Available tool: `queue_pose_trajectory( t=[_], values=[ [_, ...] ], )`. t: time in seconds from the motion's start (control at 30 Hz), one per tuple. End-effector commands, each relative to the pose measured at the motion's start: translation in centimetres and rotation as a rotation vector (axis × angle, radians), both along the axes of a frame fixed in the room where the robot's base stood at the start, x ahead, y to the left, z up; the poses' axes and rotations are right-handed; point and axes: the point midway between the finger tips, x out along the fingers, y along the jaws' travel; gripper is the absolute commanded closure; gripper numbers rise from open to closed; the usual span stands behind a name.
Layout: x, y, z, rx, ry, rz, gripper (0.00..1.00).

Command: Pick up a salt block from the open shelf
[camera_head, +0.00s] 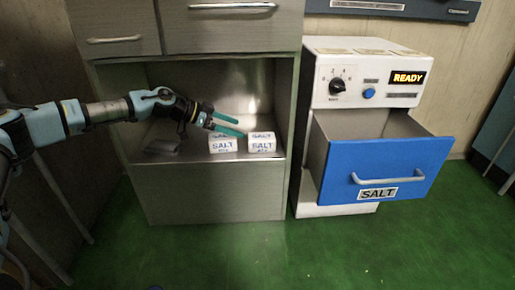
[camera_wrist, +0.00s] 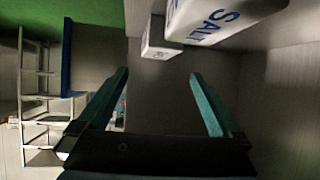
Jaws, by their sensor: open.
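Two white salt blocks with blue lettering stand side by side on the open shelf (camera_head: 190,155). The left salt block (camera_head: 222,146) is partly covered at its top by my gripper, and the right salt block (camera_head: 262,143) is just beside it. My gripper (camera_head: 241,127) is open and empty, its teal fingers reaching over the left block from the left. In the wrist view, one salt block (camera_wrist: 215,18) is large at the top and another white block (camera_wrist: 156,42) shows to its left. Both lie beyond the open fingertips (camera_wrist: 158,72). Contact cannot be told.
A dark grey object (camera_head: 162,147) lies on the shelf left of the blocks. Drawers (camera_head: 220,25) hang above the shelf opening. To the right, a white machine (camera_head: 365,70) showing READY has its blue SALT drawer (camera_head: 400,160) pulled open. Green floor in front is clear.

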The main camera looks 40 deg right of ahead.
Motion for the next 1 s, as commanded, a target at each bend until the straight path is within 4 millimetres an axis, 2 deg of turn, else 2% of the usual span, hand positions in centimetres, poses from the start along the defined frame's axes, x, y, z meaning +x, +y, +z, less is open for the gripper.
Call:
queue_pose_trajectory(
  t=[0.1, 0.47, 0.7, 1.0],
  values=[
    [-0.9, -1.5, -1.2, 0.001, 0.0, -0.001, 0.0],
    [-2.0, -3.5, -2.5, 0.002, 0.001, 0.0, 0.0],
    [-3.4, -6.2, -4.3, 0.002, 0.001, 0.001, 0.0],
    [-3.7, -6.6, -4.2, 0.003, 0.002, 0.003, 0.02]
  ],
)
